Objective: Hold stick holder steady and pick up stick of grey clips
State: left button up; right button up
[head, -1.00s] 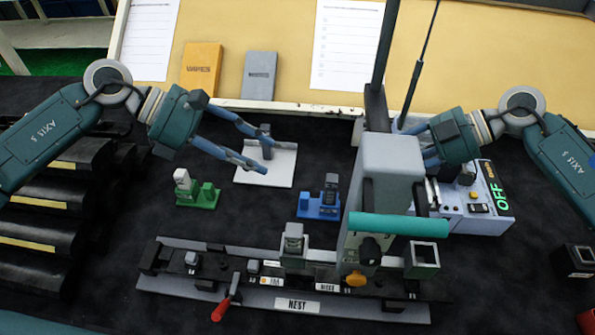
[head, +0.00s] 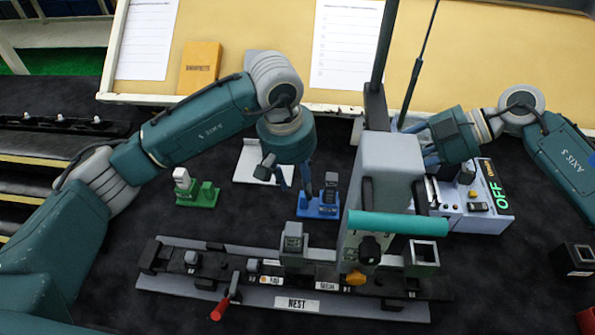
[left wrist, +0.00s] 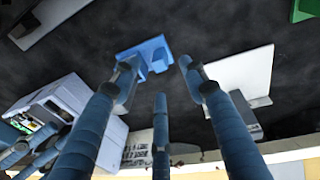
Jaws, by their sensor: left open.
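A blue holder (head: 316,208) stands on the dark table with an upright dark-and-grey piece (head: 331,187) in it. The blue holder also shows in the left wrist view (left wrist: 145,60). A white plate (head: 245,168) lies behind and left of it; in the left wrist view a grey block (left wrist: 243,112) stands on it. A green holder (head: 205,196) bears a pale grey piece (head: 182,178). My left gripper (head: 294,182) is open and empty, above the table between white plate and blue holder. My right gripper (head: 430,155) is partly hidden by the grey press; its opening is unclear.
A long nest fixture (head: 215,277) with a red-handled lever (head: 221,309) lies in front. The grey press (head: 385,175) with a teal bar (head: 398,224) rises from it. A control box (head: 480,217) reading OFF stands right. Black racks (head: 20,170) are at left.

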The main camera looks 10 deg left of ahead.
aim_at(303, 195)
pick_arm(q)
jog(key=f, duration=0.5)
jog(key=w+d+f, duration=0.1)
jog(key=f, duration=0.1)
jog(key=shift+f, duration=0.35)
